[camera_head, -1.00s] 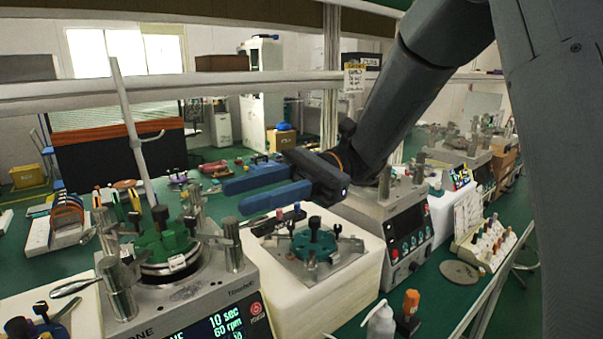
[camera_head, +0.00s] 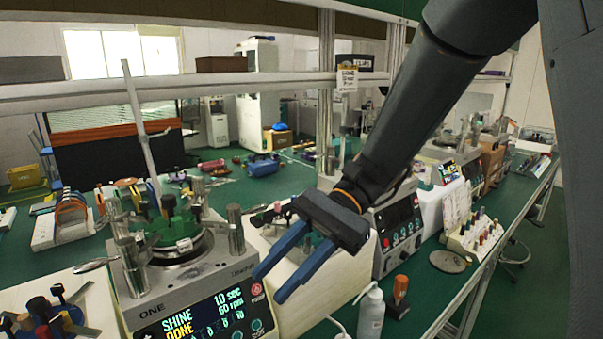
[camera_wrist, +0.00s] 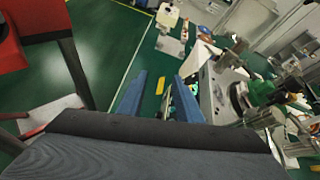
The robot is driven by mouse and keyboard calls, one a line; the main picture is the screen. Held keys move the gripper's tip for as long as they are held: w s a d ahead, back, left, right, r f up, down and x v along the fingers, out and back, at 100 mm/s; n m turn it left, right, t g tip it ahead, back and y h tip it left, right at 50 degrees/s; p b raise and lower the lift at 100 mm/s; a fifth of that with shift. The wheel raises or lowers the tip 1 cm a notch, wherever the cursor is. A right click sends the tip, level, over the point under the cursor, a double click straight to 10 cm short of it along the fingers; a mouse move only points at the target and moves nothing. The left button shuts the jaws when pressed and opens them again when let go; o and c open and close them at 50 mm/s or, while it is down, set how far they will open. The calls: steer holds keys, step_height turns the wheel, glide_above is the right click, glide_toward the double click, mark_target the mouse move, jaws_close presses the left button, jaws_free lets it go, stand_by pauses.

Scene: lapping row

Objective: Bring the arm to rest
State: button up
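My gripper (camera_head: 283,272) hangs from my dark grey arm in the middle of the head view. Its two blue fingers point down and to the left and stand apart with nothing between them. It is in front of the white block (camera_head: 300,312) beside the lapping machine. In the wrist view my gripper (camera_wrist: 160,85) shows both blue fingers, spread apart, with green floor or bench and small items beyond. The fingers hide part of the white block and what stands on it.
A lapping machine (camera_head: 200,285) with a lit display reading "DONE" stands left of the fingers. A white bottle (camera_head: 371,314) and an orange-capped bottle (camera_head: 399,290) stand close on the right. A rack of small bottles (camera_head: 474,236) is further right. A shelf rail (camera_head: 225,83) crosses behind.

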steer(key=d+f+n+t+h, duration=0.4)
steer(key=d+f, duration=0.3)
steer(key=d, duration=0.4)
steer(key=w+d+f+n+t+h, duration=0.1)
steer(key=d+f+n+t+h, duration=0.2)
steer(key=d+f+t+h, duration=0.2)
steer(key=d+f, duration=0.3)
steer(key=d, duration=0.3)
steer(key=shift+w+d+n, duration=0.15)
steer(key=shift+d+n, duration=0.2)
steer(key=shift+n, duration=0.05)
steer(key=shift+f, duration=0.1)
